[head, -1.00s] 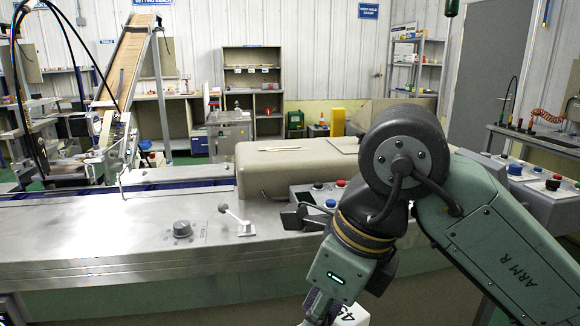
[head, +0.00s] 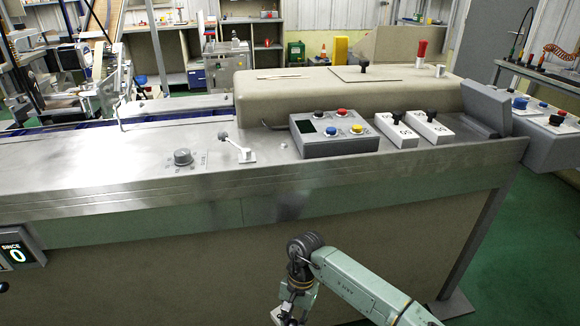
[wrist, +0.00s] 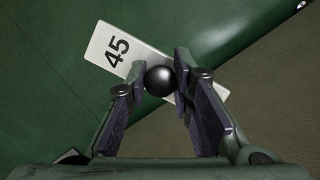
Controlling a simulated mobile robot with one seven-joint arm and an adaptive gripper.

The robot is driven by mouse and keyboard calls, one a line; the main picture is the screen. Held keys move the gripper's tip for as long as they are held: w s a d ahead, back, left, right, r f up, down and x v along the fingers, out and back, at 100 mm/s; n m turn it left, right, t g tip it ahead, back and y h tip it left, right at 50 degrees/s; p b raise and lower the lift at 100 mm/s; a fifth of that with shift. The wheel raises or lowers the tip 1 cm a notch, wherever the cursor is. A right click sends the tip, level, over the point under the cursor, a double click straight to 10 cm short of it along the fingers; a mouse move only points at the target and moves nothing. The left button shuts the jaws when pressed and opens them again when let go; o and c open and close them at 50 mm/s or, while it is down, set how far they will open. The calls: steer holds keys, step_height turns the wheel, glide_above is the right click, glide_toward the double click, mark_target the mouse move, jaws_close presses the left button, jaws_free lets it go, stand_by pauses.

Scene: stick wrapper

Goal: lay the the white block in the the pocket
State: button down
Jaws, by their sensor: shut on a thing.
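The white block (wrist: 122,52) is a flat bar marked 45 with a round black knob. In the wrist view my gripper (wrist: 160,82) is shut on that knob, with the block hanging beyond the fingertips. In the head view my gripper (head: 292,312) is low at the bottom edge, in front of the machine and below its top, and most of the block is cut off or hidden. Two similar white blocks with black knobs, left (head: 397,130) and right (head: 431,127), rest side by side on the machine top. I cannot make out an empty pocket.
A grey control box (head: 333,135) with coloured buttons stands left of the resting blocks. A grey tilted panel (head: 488,108) stands to their right, and a beige housing (head: 290,97) behind. The steel top (head: 90,180) is mostly clear at left; its front edge lies above my gripper.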

steer(key=w+f+n, duration=0.1)
steer(key=f+n, duration=0.1)
steer(key=f, duration=0.4)
steer(key=w+f+n+h, duration=0.1)
steer(key=w+f+n, duration=0.1)
steer(key=f, duration=0.4)
steer(key=shift+a+f+n+b, duration=0.35)
steer(key=shift+n+b, duration=0.05)
steer(key=shift+n, duration=0.1)
